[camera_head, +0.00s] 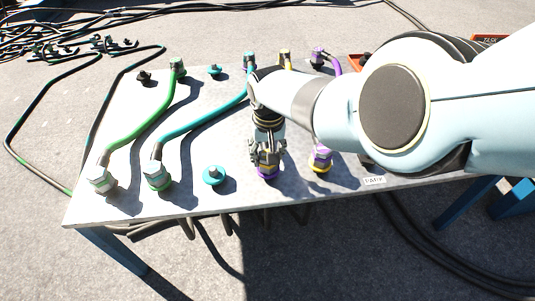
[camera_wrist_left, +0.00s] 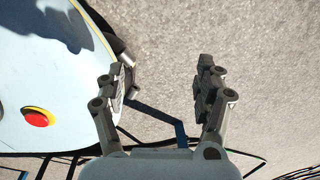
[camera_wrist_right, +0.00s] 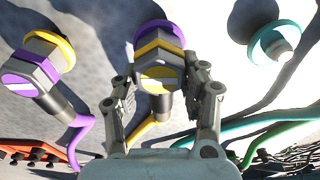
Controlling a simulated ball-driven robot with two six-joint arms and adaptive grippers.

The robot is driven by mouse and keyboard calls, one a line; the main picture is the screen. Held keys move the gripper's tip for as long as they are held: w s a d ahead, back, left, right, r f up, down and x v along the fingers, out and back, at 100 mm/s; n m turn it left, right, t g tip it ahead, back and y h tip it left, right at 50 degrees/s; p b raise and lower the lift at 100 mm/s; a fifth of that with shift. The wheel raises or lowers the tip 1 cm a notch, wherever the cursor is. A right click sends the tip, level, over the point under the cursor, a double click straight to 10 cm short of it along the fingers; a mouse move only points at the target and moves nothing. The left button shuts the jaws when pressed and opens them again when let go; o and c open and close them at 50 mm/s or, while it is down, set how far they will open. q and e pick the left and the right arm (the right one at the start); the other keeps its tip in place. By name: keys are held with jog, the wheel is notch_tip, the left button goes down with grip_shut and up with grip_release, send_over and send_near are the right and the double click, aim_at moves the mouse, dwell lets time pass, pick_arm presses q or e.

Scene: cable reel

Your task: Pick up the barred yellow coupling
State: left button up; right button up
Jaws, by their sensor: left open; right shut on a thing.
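The barred yellow coupling (camera_wrist_right: 158,48) has a grey hexagonal body, a yellow band and a yellow face with a bar across it. It sits at a purple ring (camera_wrist_right: 160,29) on the table, and a yellow cable runs from it. My right gripper (camera_wrist_right: 161,88) is shut on it, one finger on each side. In the head view my right gripper (camera_head: 267,150) comes down over the coupling and hides most of it; the purple ring shows below. My left gripper (camera_wrist_left: 162,76) is open and empty, over bare ground beside my base.
A purple coupling (camera_head: 321,157) on a yellow ring stands close to the right. A "PARK" label (camera_head: 374,181) lies at the table's (camera_head: 232,206) front edge.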

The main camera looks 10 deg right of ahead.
jog(key=shift+r, duration=0.45)
jog(key=r+p, duration=0.4)
jog(key=shift+s+d+r, duration=0.1)
jog(key=shift+d+r, duration=0.1)
pick_arm(q)
notch_tip(320, 180, up, 14)
jog(key=w+p, duration=0.2)
jog(key=p, duration=0.7)
jog(key=shift+w+d+t+p, duration=0.25)
jog(key=shift+w+t+p, duration=0.05)
jog(key=shift+w+p, duration=0.1)
pick_arm(e)
jog(key=s+d+r, duration=0.6)
jog(key=s+d, duration=0.1)
jog(key=d, duration=0.1)
jog(key=shift+d+r, duration=0.25)
jog(key=shift+d, duration=0.15)
pick_arm(q)
jog(key=shift+f, duration=0.1)
